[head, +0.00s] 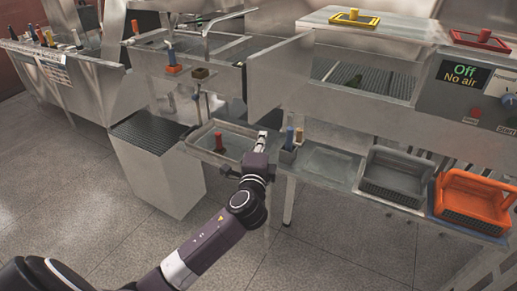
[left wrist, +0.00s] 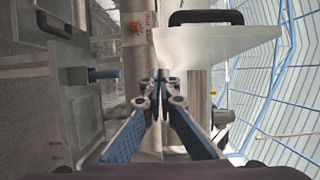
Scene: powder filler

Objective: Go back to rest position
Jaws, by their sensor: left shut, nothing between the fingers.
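My left gripper (head: 262,136) reaches out over the near edge of the steel machine in the head view, close to a metal tray (head: 205,146). In the left wrist view the fingers of my left gripper (left wrist: 160,78) meet at their tips, with nothing held between them. My left arm comes up from the lower left of the head view. My right gripper does not show in either view.
A grey basket (head: 393,176) and an orange basket (head: 470,201) sit farther right. The floor (head: 140,240) in front is clear.

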